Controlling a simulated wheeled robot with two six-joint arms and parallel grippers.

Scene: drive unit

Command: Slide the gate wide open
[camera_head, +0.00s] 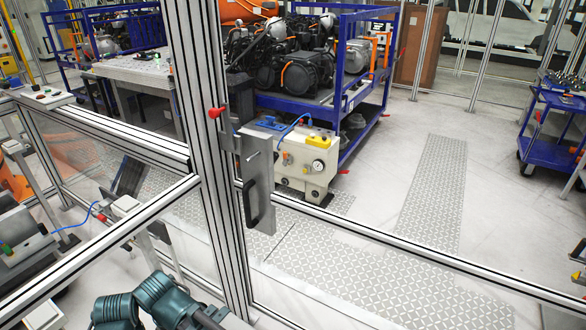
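The gate is part of a fence of aluminium profiles. A tall profile post (203,150) stands left of centre, with rails running off to both sides. A grey metal plate (257,165) with a dark pull handle (260,210) is mounted at the post's right side. A red-tipped latch part (217,112) sticks out above it. I cannot tell from this frame how far the gate is open. Teal jointed arm parts (150,303) show at the bottom left, apart from the handle. No gripper fingers can be made out.
A long rail (400,252) crosses the right half at waist height. Behind it are a cream control box (305,165), a blue rack with engine parts (345,100) and a blue cart (550,150). Patterned floor mats (430,190) lie on clear floor. Dark pieces at the right edge are unclear.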

